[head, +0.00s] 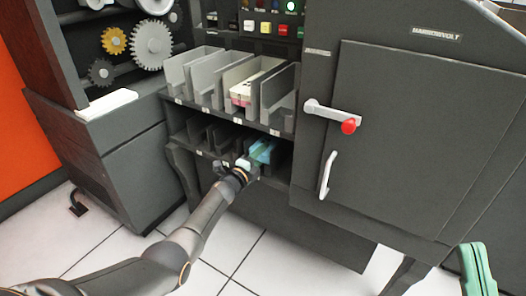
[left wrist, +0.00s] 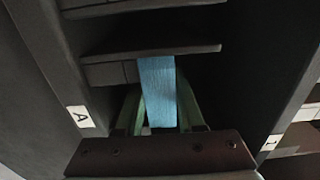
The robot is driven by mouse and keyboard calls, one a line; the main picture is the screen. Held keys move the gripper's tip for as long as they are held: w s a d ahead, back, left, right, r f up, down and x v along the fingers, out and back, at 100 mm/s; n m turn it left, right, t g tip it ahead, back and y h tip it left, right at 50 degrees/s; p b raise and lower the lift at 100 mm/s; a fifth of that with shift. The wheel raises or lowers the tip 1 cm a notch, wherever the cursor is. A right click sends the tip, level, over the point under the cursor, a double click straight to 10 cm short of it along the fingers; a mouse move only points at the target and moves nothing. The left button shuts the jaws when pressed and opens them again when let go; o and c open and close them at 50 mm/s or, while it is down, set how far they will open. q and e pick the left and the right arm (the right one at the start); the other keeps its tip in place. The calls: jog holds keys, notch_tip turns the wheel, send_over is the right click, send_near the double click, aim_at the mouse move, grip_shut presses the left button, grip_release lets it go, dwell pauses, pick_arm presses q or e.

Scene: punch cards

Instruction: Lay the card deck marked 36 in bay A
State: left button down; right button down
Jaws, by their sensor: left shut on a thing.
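A light blue card deck (head: 263,150) is at the lower row of bays in the head view. My left gripper (head: 248,162) is shut on it, with the deck's far end inside a bay opening. In the left wrist view the blue deck (left wrist: 158,85) lies between the two green fingers, pointing into the dark bay. No mark 36 can be read on it. A label A (left wrist: 80,117) shows to the left of the deck in that view. My right gripper (head: 478,270) is at the lower right edge, partly cut off; its opening is unclear.
Grey dividers (head: 200,72) form the upper row, where a pale deck (head: 243,80) stands in one bay. A cabinet door with a red-knobbed lever (head: 347,126) and a white handle (head: 327,175) is to the right. Gears (head: 150,45) are at the upper left.

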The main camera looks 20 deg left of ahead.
pick_arm(q)
jog(key=shift+f, duration=0.1)
dwell(0.3)
jog(key=c, duration=0.6)
grip_release()
jog(key=shift+o, duration=0.8)
jog(key=shift+f, duration=0.25)
jog(key=shift+s+p, duration=0.35)
jog(key=shift+p, duration=0.1)
jog(key=s+a+p, duration=0.1)
jog(key=s+p, duration=0.5)
jog(key=s, duration=0.5)
jog(key=shift+s+a+p, duration=0.2)
jog(key=shift+s+p, duration=0.15)
jog(key=shift+p, duration=0.05)
pick_arm(e)
notch_tip(320, 180, up, 9)
jog(key=shift+s+d+t, duration=0.25)
jog(key=shift+d+t, duration=0.05)
jog(key=shift+d, duration=0.15)
